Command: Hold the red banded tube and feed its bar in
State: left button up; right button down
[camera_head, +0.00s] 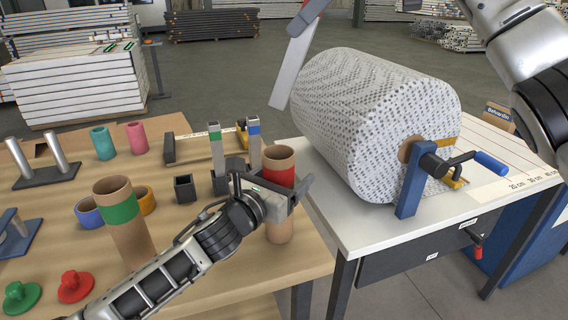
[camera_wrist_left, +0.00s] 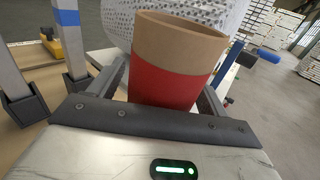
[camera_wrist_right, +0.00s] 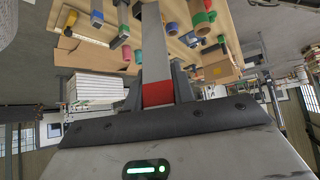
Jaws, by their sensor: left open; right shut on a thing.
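The red banded tube (camera_head: 280,227) is a brown cardboard cylinder with a red band near its open top. It stands upright near the front right of the wooden table. My left gripper (camera_head: 284,196) is open, with its fingers on either side of the tube. In the left wrist view the tube (camera_wrist_left: 178,60) rises between the fingers. The red banded bar (camera_head: 293,70) is a flat silver bar, tilted in the air behind and above the tube, apart from it. In the right wrist view my right gripper (camera_wrist_right: 158,82) is shut on this bar (camera_wrist_right: 155,45) near its red band.
A bubble-wrap roll (camera_head: 360,110) on a white bench (camera_head: 385,232) stands right of the tube. A green banded tube (camera_head: 120,215) is at the left. Green (camera_head: 216,155) and blue banded bars (camera_head: 254,150) stand behind my left gripper. An empty black socket (camera_head: 184,188) is nearby.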

pick_arm(q)
jog(key=c, duration=1.2)
pick_arm(e)
jog(key=a+f+h, duration=0.1)
jog(key=a+f+m+h, duration=0.2)
jog(key=a, duration=0.1)
jog(key=shift+w+a+f, duration=0.1)
jog(key=shift+w+f, duration=0.1)
jog(key=shift+w, duration=0.15)
jog(key=shift+w+a+f+m+h, duration=0.15)
jog(key=shift+f+m+h, duration=0.3)
jog(key=shift+h, duration=0.25)
